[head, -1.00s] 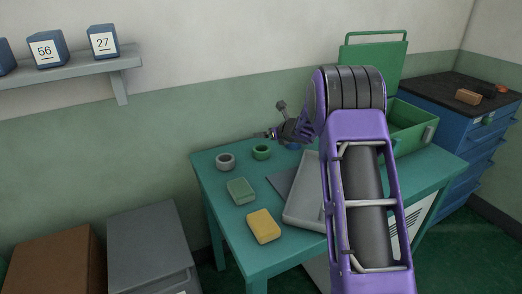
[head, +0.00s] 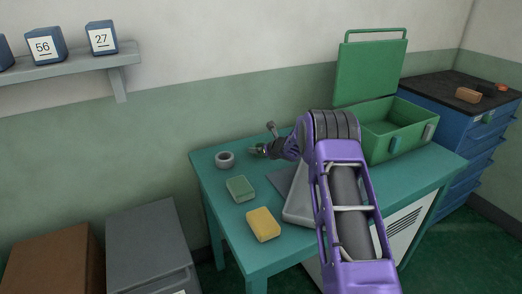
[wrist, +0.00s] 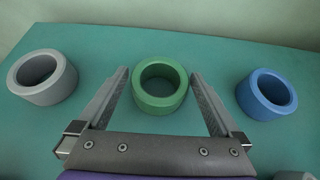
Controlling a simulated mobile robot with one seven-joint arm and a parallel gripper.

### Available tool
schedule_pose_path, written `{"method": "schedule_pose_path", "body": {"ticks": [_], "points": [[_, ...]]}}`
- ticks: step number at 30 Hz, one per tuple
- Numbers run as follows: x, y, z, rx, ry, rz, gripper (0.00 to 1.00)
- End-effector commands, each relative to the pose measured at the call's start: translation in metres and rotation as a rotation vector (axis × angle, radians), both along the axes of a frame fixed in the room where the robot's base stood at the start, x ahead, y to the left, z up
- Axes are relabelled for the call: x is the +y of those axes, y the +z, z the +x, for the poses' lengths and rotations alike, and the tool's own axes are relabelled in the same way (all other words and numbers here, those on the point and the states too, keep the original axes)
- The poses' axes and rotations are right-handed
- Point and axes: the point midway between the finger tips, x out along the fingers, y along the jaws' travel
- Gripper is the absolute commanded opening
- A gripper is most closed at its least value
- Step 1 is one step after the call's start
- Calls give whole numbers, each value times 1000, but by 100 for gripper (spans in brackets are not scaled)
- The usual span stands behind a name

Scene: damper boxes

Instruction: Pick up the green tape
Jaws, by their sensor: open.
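The green tape (wrist: 160,100) is a thick ring lying flat on the teal table (wrist: 205,45). In the wrist view it sits between the two open fingers of my gripper (wrist: 160,88), with a gap on each side, and nothing is held. In the head view my gripper (head: 257,150) is low at the table's back left. It largely hides the green tape there. A grey tape (wrist: 42,77) lies to the left, outside the fingers, and a blue tape (wrist: 266,94) lies to the right, also outside.
A green sponge (head: 240,188) and a yellow sponge (head: 263,225) lie toward the table's front left. A grey tray (head: 300,205) is partly behind my arm. An open green toolbox (head: 395,135) stands at the back right. The wall is close behind the table.

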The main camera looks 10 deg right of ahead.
Motion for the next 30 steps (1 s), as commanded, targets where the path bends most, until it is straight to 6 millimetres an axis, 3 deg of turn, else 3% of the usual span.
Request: {"method": "schedule_pose_path", "body": {"ticks": [12,24,30], "points": [[3,-5,10,-1,-2,0,100],[3,-5,10,-1,-1,0,30],[3,-4,10,-2,-1,0,29]]}}
